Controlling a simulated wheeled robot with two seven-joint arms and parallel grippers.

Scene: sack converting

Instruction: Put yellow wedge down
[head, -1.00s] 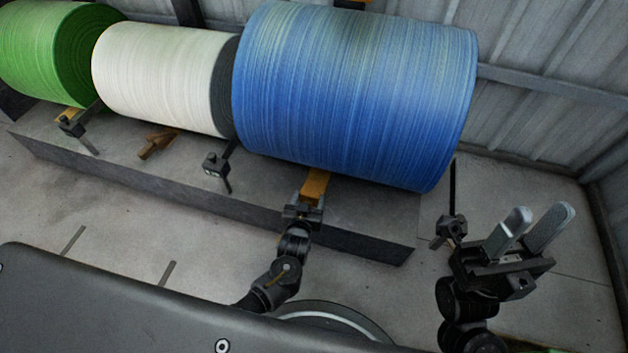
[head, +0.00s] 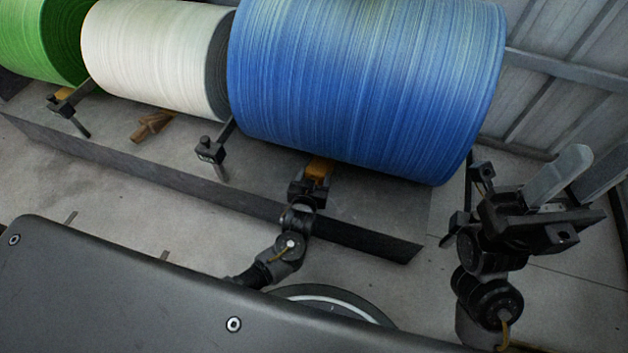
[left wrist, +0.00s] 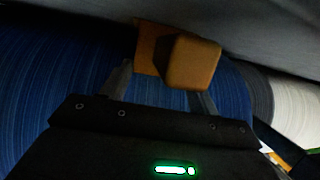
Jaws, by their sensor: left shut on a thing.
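The yellow wedge (head: 319,169) is at the lower front of the blue roll (head: 365,85). Only a small part of it shows in the head view, between my left gripper and the roll. My left gripper (head: 310,182) is shut on it, just above the dark platform (head: 375,205). In the left wrist view the wedge (left wrist: 192,62) sits between the two fingers, with the blue roll behind. I cannot tell whether the wedge touches the platform or the roll. My right gripper (head: 578,182) is open and empty at the right, with its fingers pointing up.
A white roll (head: 150,55) and a green roll (head: 40,40) lie to the left. A brown wedge (head: 152,126) lies on the platform before the white roll. Dark brackets (head: 210,150) stand along the platform. A ribbed metal wall (head: 570,75) rises behind.

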